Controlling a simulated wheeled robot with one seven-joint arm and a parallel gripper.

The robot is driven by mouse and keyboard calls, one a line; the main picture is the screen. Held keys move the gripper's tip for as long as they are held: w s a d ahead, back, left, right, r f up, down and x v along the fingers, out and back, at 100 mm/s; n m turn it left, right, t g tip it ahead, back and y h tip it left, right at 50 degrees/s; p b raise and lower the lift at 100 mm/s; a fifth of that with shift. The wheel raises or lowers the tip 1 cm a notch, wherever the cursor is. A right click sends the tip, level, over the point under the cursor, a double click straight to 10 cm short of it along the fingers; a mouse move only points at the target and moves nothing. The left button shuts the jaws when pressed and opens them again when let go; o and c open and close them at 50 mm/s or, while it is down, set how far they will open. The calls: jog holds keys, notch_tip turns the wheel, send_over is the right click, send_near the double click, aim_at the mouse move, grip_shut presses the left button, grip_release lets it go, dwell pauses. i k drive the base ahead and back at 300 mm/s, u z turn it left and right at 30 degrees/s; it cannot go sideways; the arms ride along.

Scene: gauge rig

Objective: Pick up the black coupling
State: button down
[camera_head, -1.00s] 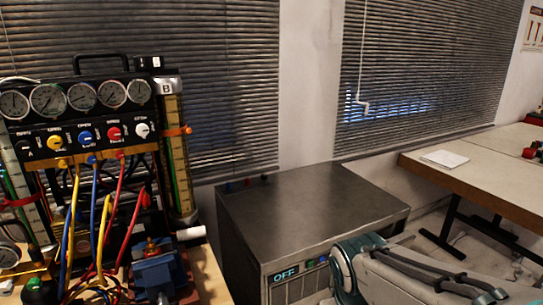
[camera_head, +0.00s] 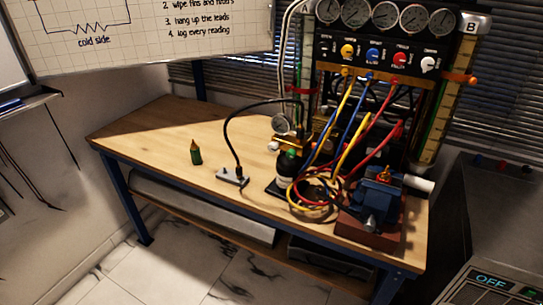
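I cannot single out the black coupling for certain. A black hose (camera_head: 228,127) arches from the gauge rig down to a small grey block (camera_head: 232,178) on the bench, with dark fittings where they meet. More dark parts lie among the coiled hoses (camera_head: 318,195) in front of the rig, partly hidden and too small to tell apart. The gauge rig (camera_head: 385,52) stands at the back right of the bench, with a row of gauges, coloured knobs, and yellow, blue and red hoses. My gripper is not in view.
The wooden bench top (camera_head: 150,137) is clear on its left side, apart from a small green bottle (camera_head: 196,153) with an orange tip. A dark bottle with a green cap (camera_head: 289,163) stands beside the hoses. A blue vise (camera_head: 377,200) sits near the front right edge. A metal cabinet (camera_head: 490,225) stands right.

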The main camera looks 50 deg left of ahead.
aim_at(239, 172)
jog(key=u, duration=2.15)
